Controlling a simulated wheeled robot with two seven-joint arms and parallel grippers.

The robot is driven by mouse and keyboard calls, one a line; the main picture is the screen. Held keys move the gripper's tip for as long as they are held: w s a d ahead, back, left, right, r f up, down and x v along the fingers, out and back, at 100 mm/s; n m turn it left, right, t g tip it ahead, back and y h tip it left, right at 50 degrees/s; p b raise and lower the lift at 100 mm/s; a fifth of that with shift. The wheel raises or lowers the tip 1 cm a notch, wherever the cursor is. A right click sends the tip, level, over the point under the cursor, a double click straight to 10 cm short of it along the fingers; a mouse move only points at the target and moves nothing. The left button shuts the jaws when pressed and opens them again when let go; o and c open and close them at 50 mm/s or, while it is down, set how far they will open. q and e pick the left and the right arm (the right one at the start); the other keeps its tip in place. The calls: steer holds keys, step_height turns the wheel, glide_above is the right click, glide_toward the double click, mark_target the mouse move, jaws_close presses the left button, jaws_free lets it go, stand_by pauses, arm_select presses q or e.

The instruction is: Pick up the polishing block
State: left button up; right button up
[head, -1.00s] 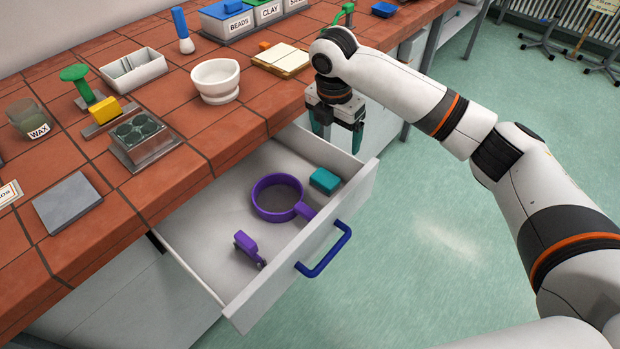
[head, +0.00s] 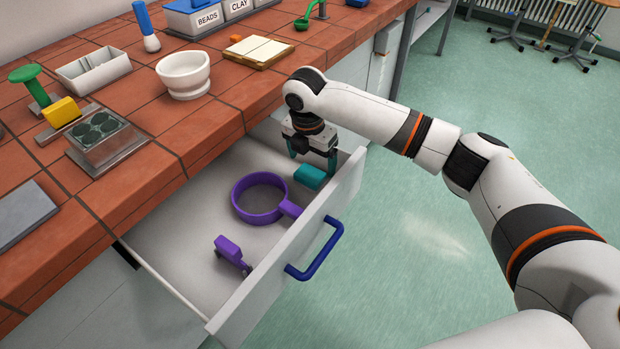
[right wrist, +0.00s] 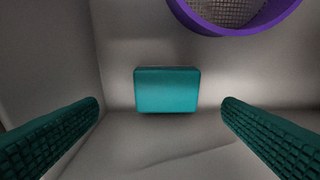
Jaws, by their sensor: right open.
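A teal block (head: 311,177), which fits the polishing block, lies in the open drawer near its back right corner. In the right wrist view the block (right wrist: 167,90) lies flat between and ahead of the two fingers, with a gap on both sides. My right gripper (head: 313,160) is open and empty, pointing down just above and behind the block, inside the drawer walls. Its teal ridged fingers (right wrist: 160,125) also show in the right wrist view. My left gripper is not in view.
A purple round sieve (head: 234,203) with a handle lies beside the block, and a small purple tool (head: 230,252) lies nearer the front left. The drawer's front panel (head: 270,267) has a blue handle (head: 318,255). The tiled bench (head: 150,195) overhangs the drawer's left side.

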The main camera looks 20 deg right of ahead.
mark_target(310, 173)
steer(key=f, duration=0.3)
steer(key=f+b, duration=0.1)
steer(key=shift+w+a+f, duration=0.2)
steer(key=shift+w+f, duration=0.05)
steer(key=shift+w, duration=0.1)
steer(key=shift+f, duration=0.45)
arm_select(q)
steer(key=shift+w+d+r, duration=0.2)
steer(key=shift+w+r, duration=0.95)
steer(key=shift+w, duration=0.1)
arm_select(e)
steer(key=c, duration=1.1)
